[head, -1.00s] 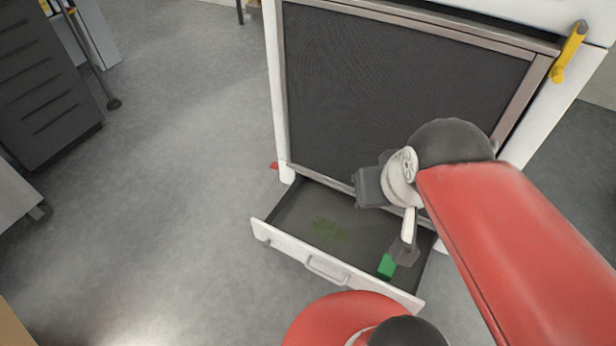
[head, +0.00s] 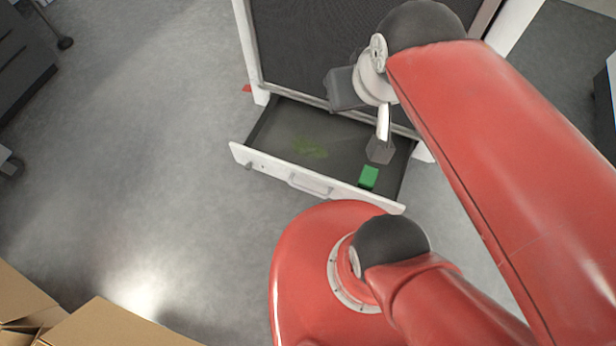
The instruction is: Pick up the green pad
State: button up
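The green pad (head: 369,177) is a small bright green block in the right part of the open drawer (head: 268,171), near its front wall. My gripper (head: 380,150) is over the drawer, just behind the pad in the picture. Its dark end appears close to the pad; I cannot tell whether they touch. The fingers are too small and partly hidden, so their opening does not show. My red arm comes in from the right and covers part of the machine.
The drawer sticks out from the base of a white-framed machine with a dark mesh front (head: 305,50). A greenish stain (head: 310,147) marks the drawer floor. Cardboard boxes (head: 110,325) stand at the lower left.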

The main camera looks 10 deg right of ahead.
aim_at(367, 180)
jog(key=k+l, duration=0.1)
jog(key=k, duration=1.5)
